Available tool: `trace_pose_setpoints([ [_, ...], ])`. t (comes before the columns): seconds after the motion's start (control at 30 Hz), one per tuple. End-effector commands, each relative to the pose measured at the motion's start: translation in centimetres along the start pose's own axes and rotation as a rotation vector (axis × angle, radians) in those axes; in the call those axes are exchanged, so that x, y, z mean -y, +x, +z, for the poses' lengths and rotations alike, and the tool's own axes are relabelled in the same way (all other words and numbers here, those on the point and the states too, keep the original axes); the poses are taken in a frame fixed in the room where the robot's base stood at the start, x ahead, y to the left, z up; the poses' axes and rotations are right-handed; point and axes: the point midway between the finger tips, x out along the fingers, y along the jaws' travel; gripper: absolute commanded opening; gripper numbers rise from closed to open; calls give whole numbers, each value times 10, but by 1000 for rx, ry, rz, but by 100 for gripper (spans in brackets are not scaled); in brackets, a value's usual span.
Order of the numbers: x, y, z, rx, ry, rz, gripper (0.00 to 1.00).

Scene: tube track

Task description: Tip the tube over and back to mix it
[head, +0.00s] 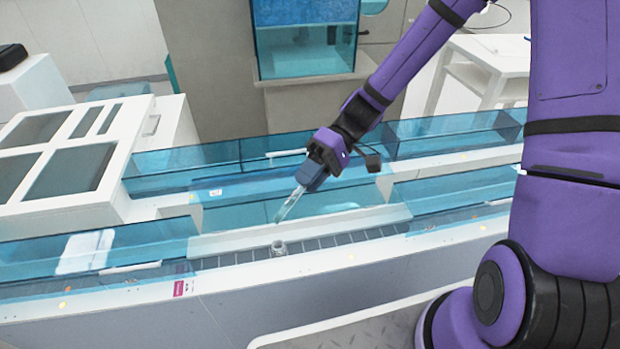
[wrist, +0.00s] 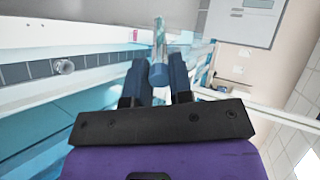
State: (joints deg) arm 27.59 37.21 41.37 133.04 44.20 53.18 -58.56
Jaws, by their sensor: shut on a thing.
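The tube (head: 289,204) is clear, with a blue-grey cap that shows in the wrist view (wrist: 159,75). My gripper (head: 306,184) is shut on the tube at its cap end and holds it tilted in the air above the track, its clear end pointing down to the left in the head view. In the wrist view my two blue fingers (wrist: 160,68) stand on either side of the cap. A small round holder (head: 279,247) sits on the grey track below the tube, apart from it; it also shows in the wrist view (wrist: 63,66).
The grey track (head: 330,240) runs along the white bench between blue see-through guard panels (head: 440,200). A white machine with dark windows (head: 75,150) stands at the left. A white table (head: 485,65) stands at the back right.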

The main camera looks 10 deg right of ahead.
Motion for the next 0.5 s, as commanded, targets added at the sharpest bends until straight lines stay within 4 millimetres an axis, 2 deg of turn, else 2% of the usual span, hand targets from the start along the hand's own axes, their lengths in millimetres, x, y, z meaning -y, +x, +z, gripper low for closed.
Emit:
trace_pose_setpoints([
  [0.5,14,4,0,10,-7,434,4],
])
